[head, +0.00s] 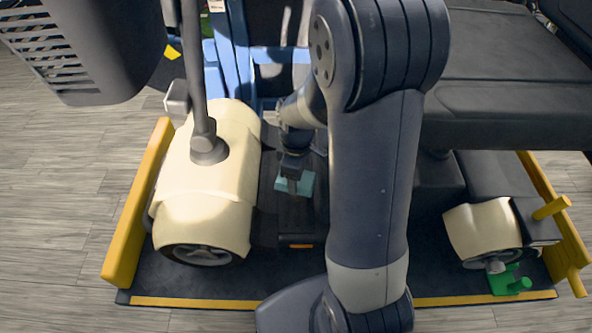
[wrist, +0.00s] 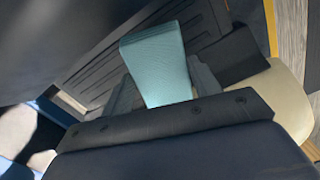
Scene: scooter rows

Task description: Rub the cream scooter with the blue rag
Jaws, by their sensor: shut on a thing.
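The cream scooter (head: 215,210) stands side-on, with its cream front cover and grey steering column at left, a dark ribbed footboard in the middle and a cream rear cover (head: 478,229) at right. My gripper (head: 294,172) is shut on the blue rag (head: 297,184), a pale blue-green cloth. The rag hangs over the footboard, right of the front cover; I cannot tell whether it touches the footboard. In the wrist view the rag (wrist: 158,58) sticks out between the two dark fingers, with the ribbed footboard behind it. My arm hides the scooter's middle right part.
The scooter stands on a dark mat with a yellow bar (head: 138,205) at its left end and another at right. A green piece (head: 511,282) sits by the rear wheel. A blue frame (head: 235,50) stands behind. The dark seat (head: 510,75) overhangs at upper right. Wooden floor lies clear at left.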

